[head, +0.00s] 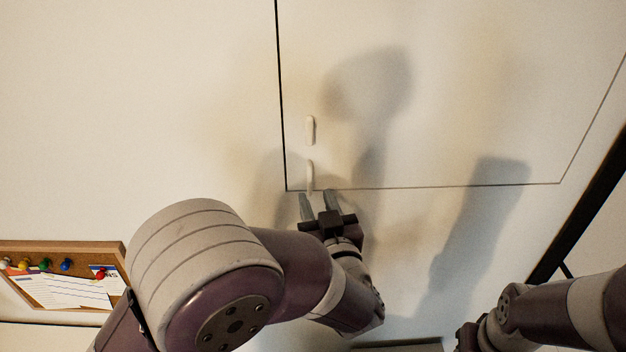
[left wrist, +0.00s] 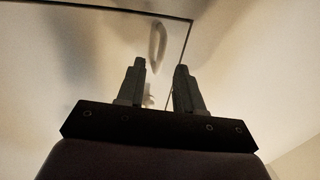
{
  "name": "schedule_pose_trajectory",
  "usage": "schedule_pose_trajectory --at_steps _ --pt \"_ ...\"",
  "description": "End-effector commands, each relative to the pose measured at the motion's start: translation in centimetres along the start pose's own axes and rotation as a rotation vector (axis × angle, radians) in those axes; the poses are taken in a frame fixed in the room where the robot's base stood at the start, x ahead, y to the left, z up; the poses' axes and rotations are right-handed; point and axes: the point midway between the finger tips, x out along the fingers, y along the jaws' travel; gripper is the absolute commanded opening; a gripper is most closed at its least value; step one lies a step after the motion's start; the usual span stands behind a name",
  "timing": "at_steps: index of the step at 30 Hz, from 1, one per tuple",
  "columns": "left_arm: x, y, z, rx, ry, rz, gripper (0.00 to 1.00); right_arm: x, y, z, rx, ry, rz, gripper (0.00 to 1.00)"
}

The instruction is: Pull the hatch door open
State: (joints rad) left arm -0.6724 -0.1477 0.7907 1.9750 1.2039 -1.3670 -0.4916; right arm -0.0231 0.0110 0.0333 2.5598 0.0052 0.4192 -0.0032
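The hatch door (head: 450,110) is a pale panel outlined by thin dark seams, and it looks flush with the wall. Two short pale upright pieces show near its lower left corner: an upper handle piece (head: 310,130) and a lower handle piece (head: 310,174). My left gripper (head: 318,194) is open at the bottom seam, its fingertips just below the lower piece. In the left wrist view, a pale loop-like handle (left wrist: 157,42) shows beyond and above the gap between the open fingers (left wrist: 160,68). I see no grip on it.
A cork board (head: 70,249) with coloured pins and papers is at the lower left. A dark edge (head: 585,215) runs diagonally on the right. The wall around the hatch is bare, with arm shadows on it.

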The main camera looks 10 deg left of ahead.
Motion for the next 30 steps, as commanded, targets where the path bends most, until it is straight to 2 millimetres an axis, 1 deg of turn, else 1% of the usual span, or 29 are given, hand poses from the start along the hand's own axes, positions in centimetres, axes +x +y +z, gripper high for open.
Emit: schedule_pose_trajectory --at_steps 1,3,6,10,16,17,18,19,20,30 --pt "1.0 -0.2 -0.4 0.002 -0.001 -0.006 0.36 -0.8 0.0 -0.1 0.000 0.000 0.000 0.43" --pt "2.1 -0.1 -0.3 0.001 -0.001 -0.003 0.36 -1.2 0.0 -0.1 0.000 0.000 0.000 0.43" --pt "3.1 0.0 -0.1 0.001 -0.001 0.000 0.36 -1.4 0.0 -0.2 0.000 0.000 0.000 0.43" --pt "3.6 0.0 0.0 0.000 0.000 0.001 0.36 -1.4 0.0 -0.2 0.000 0.000 0.000 0.43" --pt "3.6 0.0 0.0 -0.001 0.000 0.002 0.36 -1.4 0.0 -0.1 0.000 0.000 0.000 0.43" --pt "3.6 0.0 0.0 -0.001 0.000 0.002 0.29 -1.4 0.0 -0.1 0.000 0.000 0.000 0.43" --pt "3.6 0.0 0.0 -0.001 0.000 0.002 0.16 -1.4 0.0 -0.1 0.000 0.000 0.000 0.43" --pt "3.6 0.0 0.0 -0.001 0.000 0.002 0.07 -1.4 0.0 -0.1 0.000 0.000 0.000 0.43" --pt "3.6 0.0 0.0 -0.001 0.000 0.002 0.00 -1.4 0.0 -0.2 0.000 0.000 0.000 0.43" --pt "3.6 0.0 0.0 -0.001 0.000 0.002 0.00 -1.4 0.0 -0.2 0.000 0.000 0.000 0.43"
